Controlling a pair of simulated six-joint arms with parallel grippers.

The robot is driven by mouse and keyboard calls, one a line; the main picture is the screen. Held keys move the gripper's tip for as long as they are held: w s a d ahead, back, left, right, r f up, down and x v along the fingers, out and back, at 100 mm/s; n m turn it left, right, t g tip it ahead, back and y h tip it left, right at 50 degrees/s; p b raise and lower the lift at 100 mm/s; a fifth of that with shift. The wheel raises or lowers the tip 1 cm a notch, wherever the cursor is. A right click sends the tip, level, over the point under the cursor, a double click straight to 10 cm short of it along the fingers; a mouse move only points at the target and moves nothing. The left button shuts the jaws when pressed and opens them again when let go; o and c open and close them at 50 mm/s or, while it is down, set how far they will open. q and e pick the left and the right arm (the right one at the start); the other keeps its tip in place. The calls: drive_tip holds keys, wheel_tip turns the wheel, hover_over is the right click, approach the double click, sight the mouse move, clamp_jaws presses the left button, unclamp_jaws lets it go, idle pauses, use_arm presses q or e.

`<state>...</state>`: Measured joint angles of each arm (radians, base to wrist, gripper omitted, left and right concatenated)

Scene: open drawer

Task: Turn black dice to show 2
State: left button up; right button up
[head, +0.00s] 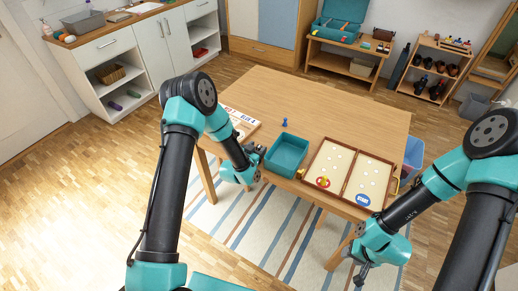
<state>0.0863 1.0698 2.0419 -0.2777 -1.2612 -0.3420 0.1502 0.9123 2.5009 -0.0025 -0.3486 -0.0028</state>
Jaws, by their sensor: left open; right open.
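I cannot make out a black dice in the head view; it may be hidden or too small to tell. A teal tray (287,150) stands on the wooden table (335,104) near its front edge; no dice can be made out in it. My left gripper (258,151) is at the tray's left side, open, with nothing seen between its fingers. My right gripper (361,276) is open and low in front of the table's right part, away from the tray.
An open wooden game case (347,172) with a red disc (323,183) and a blue disc (362,200) lies right of the tray. A blue pawn (284,122) stands behind the tray. A flat printed box (240,121) lies at the left edge. The table's back is clear.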

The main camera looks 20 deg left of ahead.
use_arm(q)
drive_tip(key=shift+c, duration=0.3)
clamp_jaws()
idle(0.5)
drive_tip(key=shift+w+a+r, duration=0.1)
drive_tip(key=shift+a+r, duration=0.15)
drive_tip(key=shift+r, duration=0.35)
drive_tip(key=r, duration=0.6)
drive_tip(key=shift+a, duration=0.25)
drive_tip(key=w+a, duration=0.1)
drive_tip(key=a, duration=0.5)
drive_tip(key=w+a, duration=0.1)
drive_tip(key=a, duration=0.5)
drive_tip(key=w+a, duration=0.1)
drive_tip(key=a, duration=0.5)
drive_tip(key=shift+w+a+f, duration=0.15)
drive_tip(key=shift+a, duration=0.25)
